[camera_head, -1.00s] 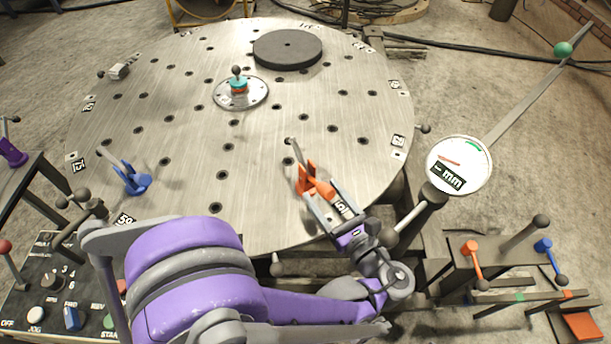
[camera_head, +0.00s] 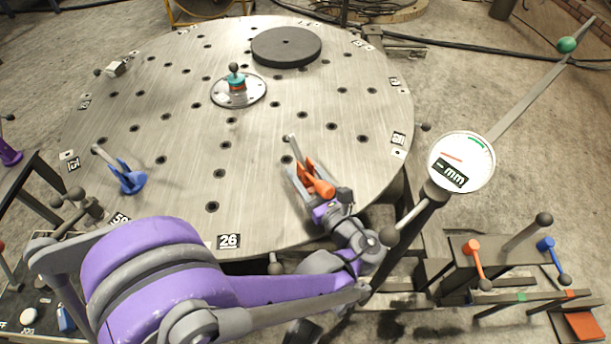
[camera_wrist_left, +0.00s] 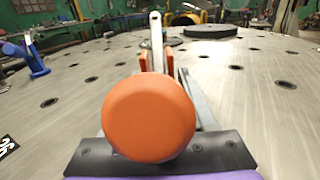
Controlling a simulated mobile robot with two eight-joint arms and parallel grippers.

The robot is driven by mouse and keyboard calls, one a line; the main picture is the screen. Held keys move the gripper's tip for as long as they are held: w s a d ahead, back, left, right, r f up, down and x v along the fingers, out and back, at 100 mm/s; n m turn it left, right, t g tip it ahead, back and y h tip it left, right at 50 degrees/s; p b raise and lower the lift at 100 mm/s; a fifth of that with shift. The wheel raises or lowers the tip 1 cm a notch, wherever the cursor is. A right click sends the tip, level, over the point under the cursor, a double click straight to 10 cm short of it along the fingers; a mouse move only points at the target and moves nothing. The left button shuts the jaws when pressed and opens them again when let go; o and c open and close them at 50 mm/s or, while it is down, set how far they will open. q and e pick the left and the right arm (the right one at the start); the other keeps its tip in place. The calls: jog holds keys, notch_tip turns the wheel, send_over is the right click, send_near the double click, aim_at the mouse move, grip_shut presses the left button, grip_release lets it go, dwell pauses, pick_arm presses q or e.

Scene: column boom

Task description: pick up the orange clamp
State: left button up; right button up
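The orange clamp (camera_head: 319,184) stands near the front right edge of the round metal table (camera_head: 170,110). My left gripper (camera_head: 308,180) has come in from the front, with a grey finger along the clamp's left side. In the left wrist view the clamp's round orange end (camera_wrist_left: 150,118) fills the middle, close to the gripper's dark base. One finger (camera_wrist_left: 197,98) shows just right of the clamp; the other is hidden behind the orange end. I cannot tell whether the fingers press on the clamp. My right gripper is not in view.
A blue clamp (camera_head: 130,179) stands at the table's left. A dark disc (camera_head: 286,46) and a round plate with a knobbed piece (camera_head: 238,90) lie further back. A dial gauge (camera_head: 461,162) stands off the right edge. The table between them is clear.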

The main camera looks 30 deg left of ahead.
aim_at(308, 168)
pick_arm(q)
grip_shut()
jog(key=shift+r, duration=0.1)
jog(key=shift+r, duration=0.45)
jog(key=r, duration=0.1)
jog(key=r+p, duration=0.1)
jog(key=p, duration=0.1)
jog(key=shift+s+d+r, duration=0.2)
jog(key=shift+s+r, duration=0.05)
jog(key=shift+r, duration=0.15)
jog(key=s+d+p, duration=0.1)
jog(key=s+d, duration=0.8)
jog(key=s, duration=0.6)
jog(key=shift+f, duration=0.15)
jog(key=shift+r+p, duration=0.5)
jog(key=shift+p, duration=0.1)
